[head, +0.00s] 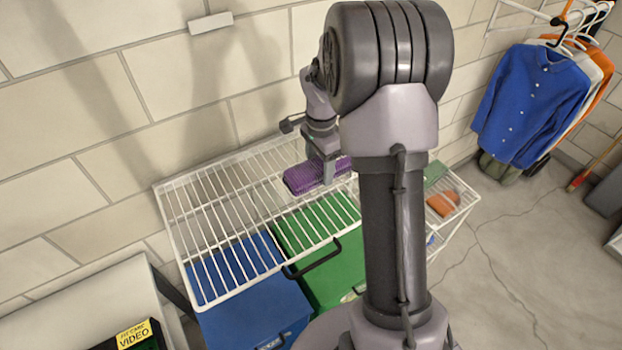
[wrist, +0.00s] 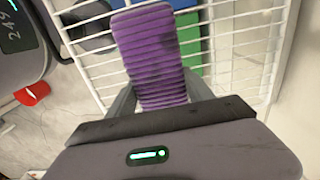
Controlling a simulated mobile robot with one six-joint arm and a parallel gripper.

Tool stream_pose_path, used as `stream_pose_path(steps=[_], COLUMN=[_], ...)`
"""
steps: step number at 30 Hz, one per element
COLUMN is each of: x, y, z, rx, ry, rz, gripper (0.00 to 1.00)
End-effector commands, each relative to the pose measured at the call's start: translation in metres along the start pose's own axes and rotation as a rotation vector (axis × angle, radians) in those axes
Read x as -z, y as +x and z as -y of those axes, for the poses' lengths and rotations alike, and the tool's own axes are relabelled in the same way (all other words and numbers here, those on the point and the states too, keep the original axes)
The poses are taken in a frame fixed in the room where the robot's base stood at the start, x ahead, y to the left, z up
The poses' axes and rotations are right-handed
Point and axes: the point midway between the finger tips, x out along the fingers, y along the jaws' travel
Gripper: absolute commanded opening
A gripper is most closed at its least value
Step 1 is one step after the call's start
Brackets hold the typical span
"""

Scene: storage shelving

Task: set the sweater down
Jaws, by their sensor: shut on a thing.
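The purple sweater (head: 303,178) is a folded, ribbed bundle at the far right part of the white wire shelf (head: 212,246) in the head view. My gripper (head: 328,174) is shut on its right part, coming down from above. In the wrist view, the sweater (wrist: 148,48) stretches away from between the two fingers of my gripper (wrist: 163,97), with the wire shelf (wrist: 232,62) behind it. I cannot tell whether the sweater touches the wires. My arm hides part of the shelf's right side.
A blue bin (head: 253,318) and a green bin (head: 322,275) stand below the wire shelf. The shelf's left and front wires are bare. A lower rack (head: 462,190) at right holds an orange item (head: 442,204). Shirts (head: 532,105) hang at the far right.

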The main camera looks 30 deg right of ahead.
Motion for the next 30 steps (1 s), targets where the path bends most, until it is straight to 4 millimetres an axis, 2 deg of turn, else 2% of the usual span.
stream_pose_path(steps=[4, 9, 19, 20, 21, 23, 30], x=[-0.018, -0.017, -0.016, -0.016, -0.016, -0.016, -0.016], y=[0.002, 0.037, 0.041, 0.041, 0.04, 0.04, 0.04], z=[0.004, 0.003, 0.004, 0.004, 0.004, 0.004, 0.004], rx=[0.001, 0.0, 0.001, 0.001, 0.001, 0.001, 0.001], ry=[-0.003, 0.001, 0.0, 0.0, 0.0, 0.0, 0.0], rz=[0.0, 0.0, -0.001, 0.0, 0.0, 0.0, 0.0], gripper=[0.06, 0.06, 0.06, 0.62, 0.7, 0.81, 0.82])
